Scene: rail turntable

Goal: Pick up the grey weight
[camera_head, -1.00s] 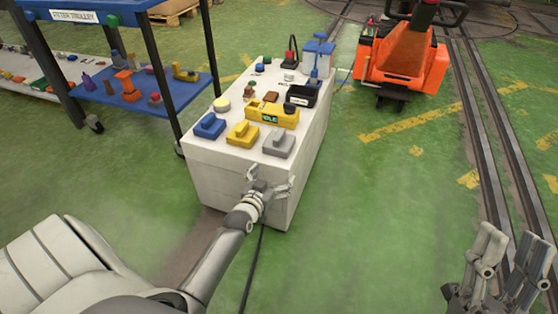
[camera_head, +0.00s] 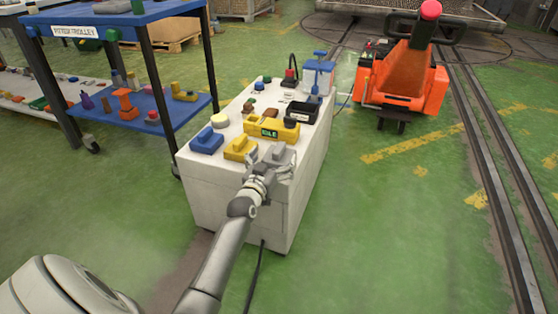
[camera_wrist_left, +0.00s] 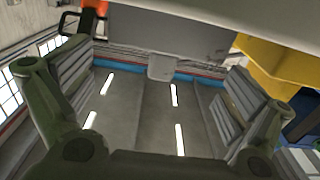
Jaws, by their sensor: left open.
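The grey weight (camera_head: 279,153) sits on the near right corner of the white bench's top, right of a yellow weight (camera_head: 240,149). My left gripper (camera_head: 272,167) is open at the near side of the grey weight and hides part of it. In the left wrist view, which looks upside down, the grey weight (camera_wrist_left: 190,45) with its small knob lies ahead, between the spread fingers of my left gripper (camera_wrist_left: 158,78). The yellow weight (camera_wrist_left: 275,60) shows at the right there. Contact cannot be told. My right gripper is out of view.
The white bench (camera_head: 225,195) also holds a blue weight (camera_head: 206,140), a yellow device (camera_head: 272,129) reading "IDLE" and a black tray (camera_head: 301,111). A blue trolley (camera_head: 120,20) stands at the left, an orange truck (camera_head: 400,75) behind.

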